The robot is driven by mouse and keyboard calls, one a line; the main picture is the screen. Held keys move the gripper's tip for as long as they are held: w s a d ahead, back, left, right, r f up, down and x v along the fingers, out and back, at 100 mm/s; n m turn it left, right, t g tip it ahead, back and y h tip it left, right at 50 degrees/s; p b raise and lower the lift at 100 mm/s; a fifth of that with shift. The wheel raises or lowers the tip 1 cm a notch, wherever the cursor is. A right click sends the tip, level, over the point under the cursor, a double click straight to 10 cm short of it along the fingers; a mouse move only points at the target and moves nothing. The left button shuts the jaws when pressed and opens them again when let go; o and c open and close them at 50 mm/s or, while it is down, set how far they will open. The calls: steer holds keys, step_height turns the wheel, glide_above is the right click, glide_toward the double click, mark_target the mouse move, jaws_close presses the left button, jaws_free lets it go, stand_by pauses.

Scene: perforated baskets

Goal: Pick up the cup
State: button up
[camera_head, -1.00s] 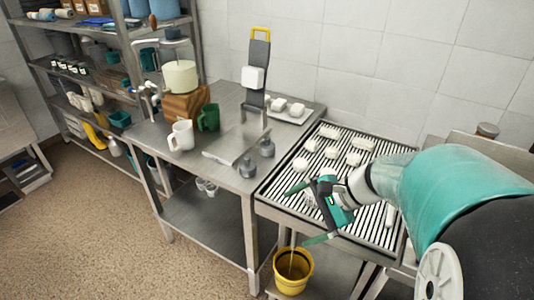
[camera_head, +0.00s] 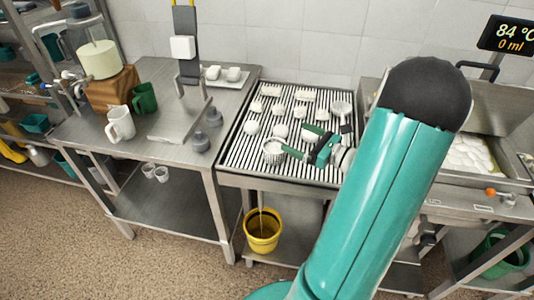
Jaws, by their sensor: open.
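A white mug (camera_head: 120,123) stands upright on the steel table at the left. A dark green mug (camera_head: 144,98) stands just behind and to the right of it. A small pale ribbed cup or basket (camera_head: 274,151) sits on the slatted drain table (camera_head: 232,158). The task does not say which is the cup. My gripper (camera_head: 295,141) has green fingers, spread apart with nothing seen between them. It is over the drain table, its lower finger close to the pale ribbed cup; contact cannot be told. My arm hides part of the table's right side.
Several white pieces (camera_head: 251,128) lie on the slats. Grey weights (camera_head: 200,142) and a tall stand (camera_head: 187,50) are on the steel table (camera_head: 85,125). A yellow bucket (camera_head: 263,232) is below. A vat (camera_head: 465,155) with white contents is at right. The floor at left is clear.

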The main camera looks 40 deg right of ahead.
glide_toward(279, 147)
steer(key=a+r, duration=0.3)
steer(key=shift+r, duration=0.2)
steer(key=shift+w+a+f, duration=0.1)
steer(key=shift+w+f, duration=0.05)
steer(key=shift+w, duration=0.1)
steer(key=x, duration=0.7)
steer(key=shift+a, duration=0.1)
steer(key=shift+c, duration=0.2)
steer(key=c, duration=1)
